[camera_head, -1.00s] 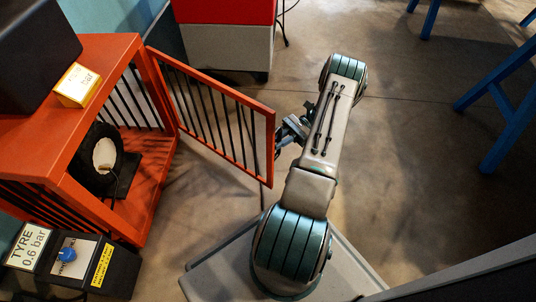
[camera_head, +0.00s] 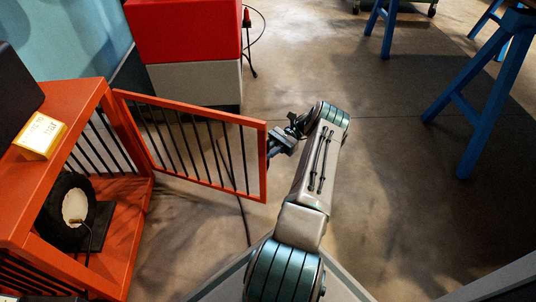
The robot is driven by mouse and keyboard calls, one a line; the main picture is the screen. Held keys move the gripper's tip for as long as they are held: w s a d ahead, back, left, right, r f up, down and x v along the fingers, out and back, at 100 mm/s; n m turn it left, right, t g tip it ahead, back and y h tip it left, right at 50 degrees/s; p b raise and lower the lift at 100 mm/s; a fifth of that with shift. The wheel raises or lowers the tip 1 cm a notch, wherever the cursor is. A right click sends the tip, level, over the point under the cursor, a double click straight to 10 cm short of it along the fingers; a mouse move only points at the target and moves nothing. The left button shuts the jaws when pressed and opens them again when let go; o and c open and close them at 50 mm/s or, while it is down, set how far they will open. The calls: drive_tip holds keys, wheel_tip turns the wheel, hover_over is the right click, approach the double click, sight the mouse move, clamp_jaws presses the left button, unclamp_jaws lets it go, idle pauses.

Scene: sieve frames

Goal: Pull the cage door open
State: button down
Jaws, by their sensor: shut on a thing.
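The orange cage (camera_head: 62,85) stands at the left. Its barred door (camera_head: 190,102) is swung wide open, hinged at the cage's far front post and reaching right across the floor. My gripper (camera_head: 272,146) is at the door's free edge and shut on it; the fingertips are small and partly hidden by the door frame. A black tyre with a pale hub (camera_head: 67,208) sits inside the cage on a dark stand. The cage's front opening is clear of the door.
A yellow-framed sign (camera_head: 41,136) and a dark box (camera_head: 14,95) are on the cage top. A red and grey cabinet (camera_head: 190,75) stands behind the door. Blue trestle legs (camera_head: 470,115) stand at the right. A dark hose lies on the floor below the door. The middle floor is open.

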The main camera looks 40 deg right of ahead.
drive_tip(key=shift+w+a, duration=0.1)
drive_tip(key=c, duration=1.5)
unclamp_jaws()
drive_tip(key=shift+r, duration=0.25)
wheel_tip(320, 180, up, 4)
drive_tip(key=p, duration=0.3)
drive_tip(key=o, duration=0.7)
drive_tip(key=s+d+r+p, duration=0.1)
drive_tip(key=s, duration=0.1)
drive_tip(key=s+d+r+p, duration=0.1)
drive_tip(key=s, duration=0.1)
drive_tip(key=s+d+r+p, duration=0.1)
drive_tip(key=s+r, duration=0.1)
drive_tip(key=s, duration=0.1)
drive_tip(key=s+d+r+p, duration=0.1)
drive_tip(key=s, duration=0.1)
drive_tip(key=shift+d+r, duration=0.25)
drive_tip(key=shift+d, duration=0.15)
drive_tip(key=c, duration=0.7)
drive_tip(key=shift+s+d+r+p, duration=0.2)
drive_tip(key=shift+s+r+p, duration=0.3)
drive_tip(key=shift+s+p, duration=0.2)
